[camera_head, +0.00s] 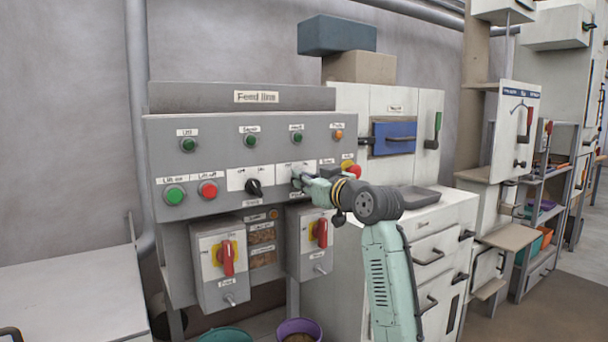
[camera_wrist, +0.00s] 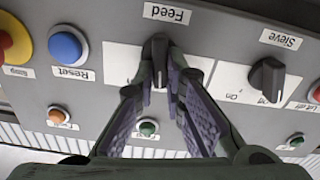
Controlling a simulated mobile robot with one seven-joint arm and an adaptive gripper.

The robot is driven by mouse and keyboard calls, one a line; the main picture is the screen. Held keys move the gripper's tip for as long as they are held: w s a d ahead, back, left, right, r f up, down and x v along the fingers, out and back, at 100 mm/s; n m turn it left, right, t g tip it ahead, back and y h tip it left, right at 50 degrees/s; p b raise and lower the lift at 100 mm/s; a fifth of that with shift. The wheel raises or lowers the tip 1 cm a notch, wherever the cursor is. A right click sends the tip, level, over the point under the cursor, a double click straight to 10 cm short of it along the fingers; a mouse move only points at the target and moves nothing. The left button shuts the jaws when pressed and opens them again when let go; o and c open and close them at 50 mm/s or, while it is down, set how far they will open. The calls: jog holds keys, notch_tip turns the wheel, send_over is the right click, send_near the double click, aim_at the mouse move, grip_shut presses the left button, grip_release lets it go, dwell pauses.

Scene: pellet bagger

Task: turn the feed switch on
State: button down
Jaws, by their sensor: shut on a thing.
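The feed switch is a black rotary knob (camera_wrist: 158,47) on a white plate beside the "Feed" label, seen upside down in the wrist view. My gripper (camera_wrist: 163,70) has its two fingers closed around the knob, one on each side. In the head view my gripper (camera_head: 299,179) reaches the grey panel from the right and covers most of the knob. The feed switch's white plate (camera_head: 286,168) shows around the fingertips. The fingers hide much of the knob and its on/off marks, so I cannot tell its setting.
The black sieve knob (camera_wrist: 268,78) is close beside the feed switch; it also shows in the head view (camera_head: 253,187). The blue reset button (camera_wrist: 68,46) and a red emergency button (camera_head: 352,170) are on the other side. Two boxes with red handles (camera_head: 227,257) hang below.

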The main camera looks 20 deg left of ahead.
jog(key=shift+w+d+m+p, duration=0.15)
jog(key=shift+m+p, duration=0.8)
jog(key=shift+m, duration=0.95)
jog(key=shift+w+d+m+p, duration=0.1)
jog(key=shift+m+p, duration=0.8)
jog(key=shift+m, duration=1)
jog(key=c, duration=1.7)
grip_release()
jog(key=shift+o, duration=0.2)
jog(key=v, duration=1.2)
